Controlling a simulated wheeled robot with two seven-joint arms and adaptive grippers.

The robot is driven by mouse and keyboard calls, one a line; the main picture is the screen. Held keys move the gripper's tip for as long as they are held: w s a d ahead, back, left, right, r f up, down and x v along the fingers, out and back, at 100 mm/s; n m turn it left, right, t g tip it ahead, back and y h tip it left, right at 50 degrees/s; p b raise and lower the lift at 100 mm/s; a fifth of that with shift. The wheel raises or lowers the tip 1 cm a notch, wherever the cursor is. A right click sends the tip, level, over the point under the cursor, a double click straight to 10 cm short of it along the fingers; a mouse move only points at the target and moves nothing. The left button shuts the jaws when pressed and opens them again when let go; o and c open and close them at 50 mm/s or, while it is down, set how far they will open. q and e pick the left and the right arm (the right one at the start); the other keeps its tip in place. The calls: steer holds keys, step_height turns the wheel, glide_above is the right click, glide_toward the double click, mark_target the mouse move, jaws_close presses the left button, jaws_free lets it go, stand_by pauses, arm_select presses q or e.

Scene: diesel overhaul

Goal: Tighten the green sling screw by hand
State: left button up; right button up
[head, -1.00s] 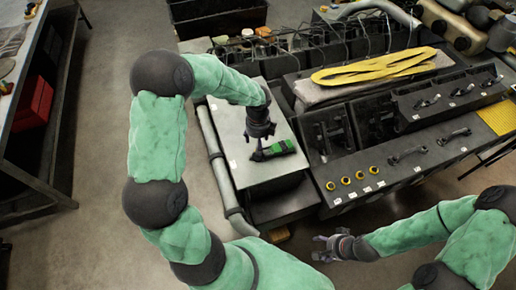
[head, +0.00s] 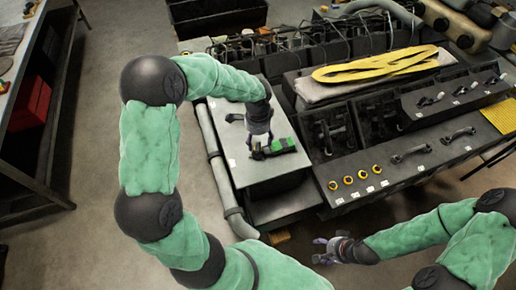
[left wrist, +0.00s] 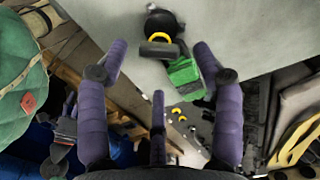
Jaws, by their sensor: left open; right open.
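A green and black piece (head: 284,145), which I take for the sling screw, lies on the pale grey top plate (head: 240,170). In the left wrist view its green part (left wrist: 184,76) sits below a black end with a yellow ring (left wrist: 160,36). My left gripper (head: 260,138) is just above the piece, near its black end. My right gripper (head: 322,250) is open and empty, low in front of the machine, away from the piece.
A grey pipe (head: 215,160) runs along the plate's left edge. The dark engine block with yellow caps (head: 348,180) is to the right. A yellow sling (head: 375,65) lies on a pale cloth. A workbench (head: 40,100) stands at far left, with clear floor between.

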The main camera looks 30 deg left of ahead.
mark_target(258, 146)
arm_select(q)
steer(key=shift+n+b, duration=0.35)
steer(key=shift+n, duration=0.85)
steer(key=n+b, duration=0.2)
steer(key=n, duration=0.1)
steer(key=shift+f, duration=0.15)
steer(key=n+b, duration=0.2)
steer(key=n, duration=0.3)
steer(key=shift+b, duration=0.3)
steer(key=shift+n+b, duration=0.35)
steer(key=shift+n, duration=0.25)
step_height(258, 146, down, 5)
steer(key=b, duration=0.3)
steer(key=shift+r, duration=0.2)
steer(key=shift+c, duration=0.3)
